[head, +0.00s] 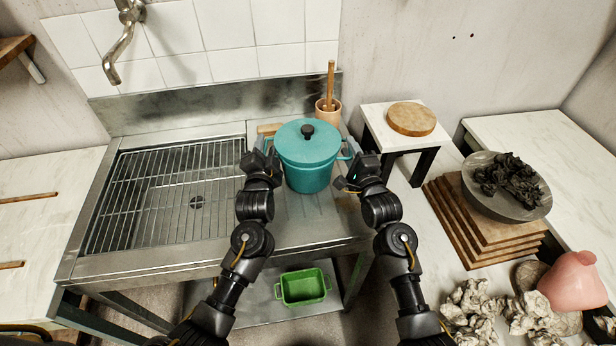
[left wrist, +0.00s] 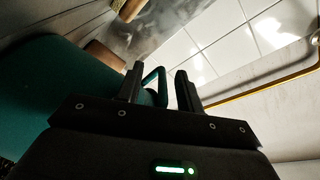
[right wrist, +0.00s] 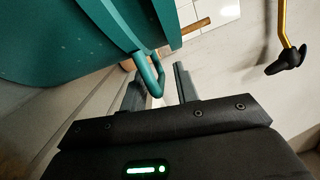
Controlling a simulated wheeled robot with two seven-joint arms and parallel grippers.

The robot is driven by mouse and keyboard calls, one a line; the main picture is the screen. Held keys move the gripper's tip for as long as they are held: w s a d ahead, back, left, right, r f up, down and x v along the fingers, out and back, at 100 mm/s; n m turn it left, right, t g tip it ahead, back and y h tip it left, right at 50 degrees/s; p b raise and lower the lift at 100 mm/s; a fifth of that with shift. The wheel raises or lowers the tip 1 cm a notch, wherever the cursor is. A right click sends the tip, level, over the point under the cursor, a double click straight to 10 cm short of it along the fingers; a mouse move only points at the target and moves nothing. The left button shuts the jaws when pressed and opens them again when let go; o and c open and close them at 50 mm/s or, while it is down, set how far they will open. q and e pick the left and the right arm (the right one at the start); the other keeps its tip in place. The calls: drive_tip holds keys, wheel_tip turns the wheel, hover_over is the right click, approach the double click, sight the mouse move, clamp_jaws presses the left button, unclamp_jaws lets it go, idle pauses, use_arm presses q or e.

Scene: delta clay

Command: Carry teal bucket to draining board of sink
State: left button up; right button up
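The teal bucket (head: 310,165), a lidded pot with a dark knob and two side handles, is upright over the ribbed draining board (head: 305,215) to the right of the sink grid. It appears to stand on the board, but its base contact is not clear. My left gripper (head: 258,158) is at its left handle; in the left wrist view the handle (left wrist: 155,82) lies between the parted fingers. My right gripper (head: 352,172) is at its right handle; in the right wrist view the handle (right wrist: 152,78) is between the parted fingers, nearer the left one.
A wooden-handled pestle in a clay pot (head: 328,108) stands behind the bucket. A small white stand (head: 385,130) with a round wooden board is at right. The sink grid (head: 170,190) is empty. A green basin (head: 303,287) sits on the lower shelf.

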use_arm(q)
drive_tip(key=s, duration=1.1)
drive_tip(key=shift+s+d, duration=0.25)
drive_tip(key=shift+d, duration=0.05)
use_arm(e)
drive_tip(key=v, duration=1.2)
